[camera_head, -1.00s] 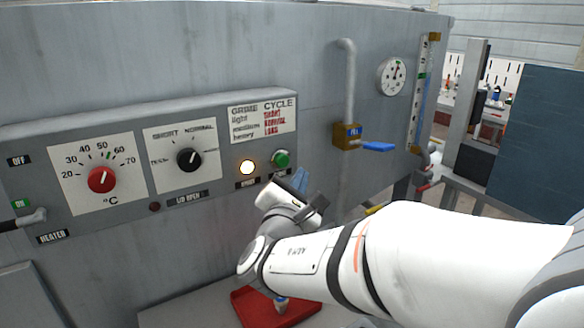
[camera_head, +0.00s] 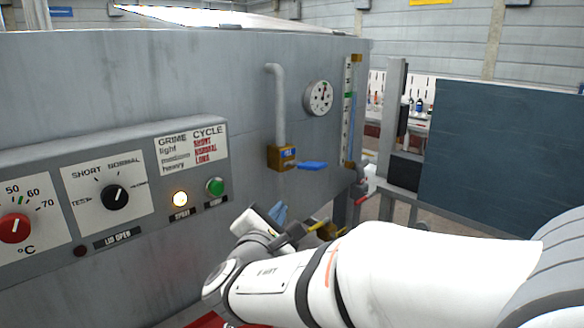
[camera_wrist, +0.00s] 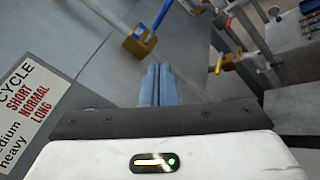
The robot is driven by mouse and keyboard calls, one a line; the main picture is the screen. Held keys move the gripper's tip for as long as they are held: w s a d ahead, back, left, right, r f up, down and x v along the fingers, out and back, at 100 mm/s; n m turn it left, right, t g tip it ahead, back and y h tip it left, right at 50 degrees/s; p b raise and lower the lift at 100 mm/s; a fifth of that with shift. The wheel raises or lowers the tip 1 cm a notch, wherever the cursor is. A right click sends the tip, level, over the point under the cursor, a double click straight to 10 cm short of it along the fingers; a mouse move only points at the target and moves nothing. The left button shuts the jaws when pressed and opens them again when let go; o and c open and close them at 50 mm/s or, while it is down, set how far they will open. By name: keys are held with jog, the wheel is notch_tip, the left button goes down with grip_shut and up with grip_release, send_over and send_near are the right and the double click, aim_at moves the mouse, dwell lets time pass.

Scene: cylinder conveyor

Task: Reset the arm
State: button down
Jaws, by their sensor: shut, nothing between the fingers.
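My gripper (camera_head: 280,213) is in front of the grey machine's control panel, just below and right of the green button (camera_head: 214,187). In the wrist view its two blue fingers (camera_wrist: 160,84) lie together with nothing between them. My white arm reaches in from the lower right of the head view. The fingers point toward the machine's right part, and I see no contact between them and anything.
The machine panel has a lit lamp (camera_head: 180,199), a black cycle knob (camera_head: 114,198) and a red heater knob (camera_head: 14,228). A blue-handled valve (camera_head: 312,165) and a gauge (camera_head: 318,97) are on the machine wall. A dark panel (camera_head: 500,160) stands at right.

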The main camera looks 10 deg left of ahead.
jog(key=s+d+f+m+g+h, duration=0.2)
jog(key=d+m+g, duration=0.15)
jog(key=d, duration=0.35)
jog(key=s+d+f+m+g+h+p, duration=0.1)
jog(key=s+d+f+m+g+h, duration=0.2)
jog(key=d, duration=0.4)
jog(key=d+f+m+g, duration=0.25)
jog(key=d+m, duration=0.25)
jog(key=d, duration=0.3)
jog(key=s+d+f+m+g+y+p, duration=0.1)
jog(key=s+f+m+g+y, duration=0.1)
jog(key=s+m, duration=0.5)
jog(key=s+d+f+m+g+y+p, duration=0.1)
jog(key=s+f+m+g+y, duration=0.1)
jog(key=s+m+g+y, duration=0.2)
jog(key=s+m+y, duration=0.1)
jog(key=s+m, duration=0.2)
jog(key=shift+f+y, duration=0.3)
jog(key=shift+f, duration=0.05)
